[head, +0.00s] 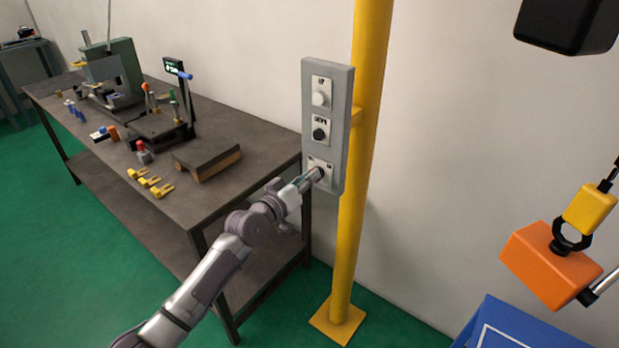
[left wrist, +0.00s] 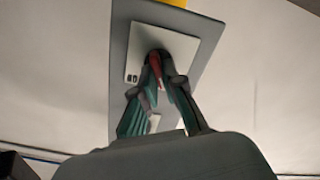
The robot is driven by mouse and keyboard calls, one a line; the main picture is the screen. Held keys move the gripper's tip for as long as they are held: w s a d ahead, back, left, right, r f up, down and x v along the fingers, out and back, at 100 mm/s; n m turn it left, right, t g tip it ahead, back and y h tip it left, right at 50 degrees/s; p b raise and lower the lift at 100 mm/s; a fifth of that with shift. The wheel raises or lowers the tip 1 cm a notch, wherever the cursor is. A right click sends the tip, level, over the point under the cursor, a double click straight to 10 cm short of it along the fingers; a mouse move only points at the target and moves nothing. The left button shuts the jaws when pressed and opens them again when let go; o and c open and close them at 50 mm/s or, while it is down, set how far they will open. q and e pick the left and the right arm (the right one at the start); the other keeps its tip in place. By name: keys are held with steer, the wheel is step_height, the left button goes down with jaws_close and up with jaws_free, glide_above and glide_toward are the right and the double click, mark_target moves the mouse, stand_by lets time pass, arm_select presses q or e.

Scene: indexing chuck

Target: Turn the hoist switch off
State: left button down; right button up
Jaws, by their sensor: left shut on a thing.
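The grey control box (head: 343,130) is fixed to a yellow post and carries a white button plate on top, a black knob in the middle and the lowest switch plate (head: 327,166) at the bottom. My left gripper (head: 312,178) is at this lowest plate, its fingers shut on the switch knob (head: 319,172). In the left wrist view the fingers (left wrist: 156,68) meet over a red part in front of a white plate (left wrist: 133,62). The fingers hide most of the knob, so its setting cannot be read. My right gripper is not in view.
A dark workbench (head: 252,148) with a press, yellow clamps and a block stands to the left. The yellow post (head: 352,240) stands behind the box. An orange block (head: 548,265) hangs from a yellow hoist hook at right, above a blue surface (head: 500,325).

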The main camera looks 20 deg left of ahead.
arm_select(q)
steer(key=c, duration=1.3)
jaws_free()
steer(key=shift+o, duration=0.2)
steer(key=v, duration=1.2)
steer(key=s+a+f+g+y+b, duration=0.15)
steer(key=s+f, duration=0.25)
steer(key=f, duration=0.9)
steer(key=s+a+f+g+y+p, duration=0.1)
steer(key=s+a+f+g+y, duration=0.15)
steer(key=f, duration=0.95)
steer(key=s+a+f+g+y+b, duration=0.1)
steer(key=s+f+g, duration=0.25)
steer(key=f, duration=0.95)
steer(key=s+d+f+m+g+y, duration=0.15)
steer(key=s+f+g, duration=0.25)
steer(key=s+f, duration=1.4)
steer(key=s+d+f+m+g, duration=0.1)
steer(key=s+d+f+g, duration=0.1)
steer(key=s, duration=0.8)
steer(key=s+d+f+m+g+b, duration=0.1)
steer(key=s+f, duration=0.3)
steer(key=s, duration=0.7)
steer(key=shift+d+m+g, duration=0.65)
steer(key=shift+g, duration=0.1)
